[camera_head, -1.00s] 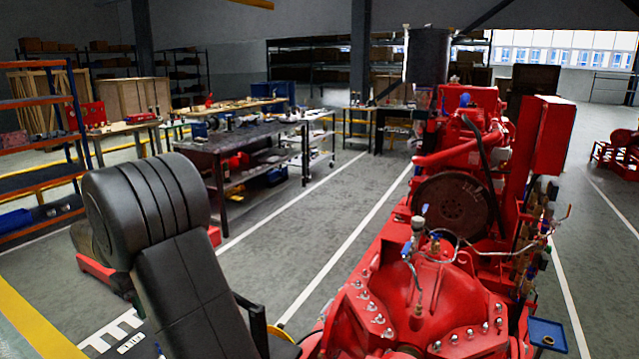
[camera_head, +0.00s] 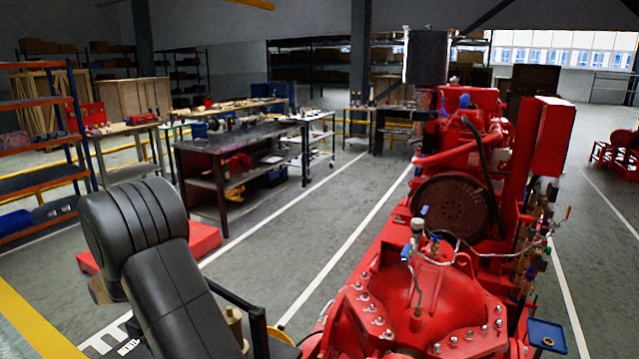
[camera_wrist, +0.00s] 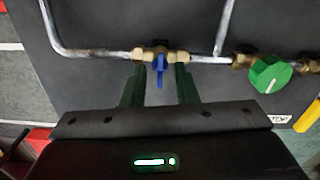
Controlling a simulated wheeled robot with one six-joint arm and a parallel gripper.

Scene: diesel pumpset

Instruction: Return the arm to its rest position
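In the wrist view my gripper (camera_wrist: 160,78) has its two dark green fingers apart, with a gap between them. A small blue valve handle (camera_wrist: 159,68) on a brass fitting shows in line with that gap. The frames do not settle how far the fingertips are from it, and nothing is seen clamped. In the head view my black arm (camera_head: 150,255) is bent at the lower left, left of the red pumpset (camera_head: 430,290). My gripper is hidden in that view.
In the wrist view a grey pipe (camera_wrist: 95,53) crosses a dark panel, with a green knob (camera_wrist: 270,74) at right and a yellow handle (camera_wrist: 308,116) beyond. In the head view a dark workbench (camera_head: 235,150) stands behind my arm. Grey floor is open between bench and pumpset.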

